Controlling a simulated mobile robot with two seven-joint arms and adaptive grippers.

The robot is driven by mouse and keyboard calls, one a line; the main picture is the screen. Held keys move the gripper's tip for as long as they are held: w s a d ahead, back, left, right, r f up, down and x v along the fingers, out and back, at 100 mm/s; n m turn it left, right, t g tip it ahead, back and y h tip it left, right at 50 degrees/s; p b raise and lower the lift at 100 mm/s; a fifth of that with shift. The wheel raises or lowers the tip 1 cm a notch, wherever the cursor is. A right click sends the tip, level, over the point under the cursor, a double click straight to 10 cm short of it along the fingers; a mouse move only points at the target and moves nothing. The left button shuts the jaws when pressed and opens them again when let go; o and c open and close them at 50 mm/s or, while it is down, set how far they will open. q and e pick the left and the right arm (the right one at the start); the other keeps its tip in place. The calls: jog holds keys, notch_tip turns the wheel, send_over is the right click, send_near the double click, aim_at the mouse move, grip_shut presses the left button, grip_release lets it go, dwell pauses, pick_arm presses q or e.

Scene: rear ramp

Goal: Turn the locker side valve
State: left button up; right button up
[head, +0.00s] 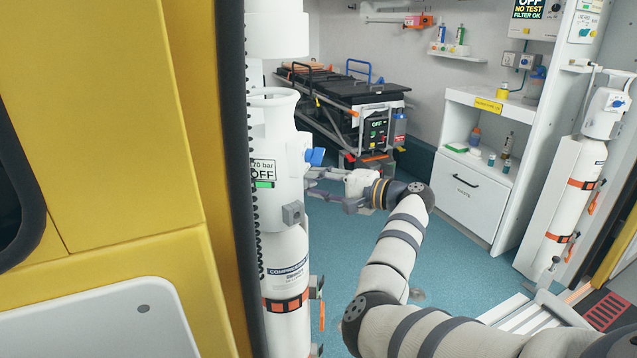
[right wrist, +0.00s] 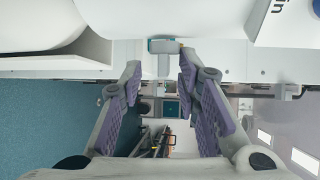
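A white gas cylinder (head: 285,250) stands upright at the left, with a white valve head. The head has a blue knob (head: 315,157) on its right side and a display (head: 262,170) reading OFF with a green bar. My right gripper (head: 314,187) is beside the valve head, just below the knob. In the right wrist view its two purple-padded fingers (right wrist: 160,68) are spread, with a grey block and a blue-teal part (right wrist: 163,46) ahead between the tips. I see no clear contact. A second cylinder (head: 570,200) with a blue-knobbed valve (head: 617,104) stands at the right. My left gripper is not in view.
A yellow panel (head: 100,130) with a dark edge stands close on the left. A stretcher (head: 345,95) is at the back. A white cabinet (head: 470,200) with bottles stands to the right.

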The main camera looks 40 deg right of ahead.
jog(key=shift+w+r, duration=0.1)
dwell(0.3)
jog(key=v, duration=1.2)
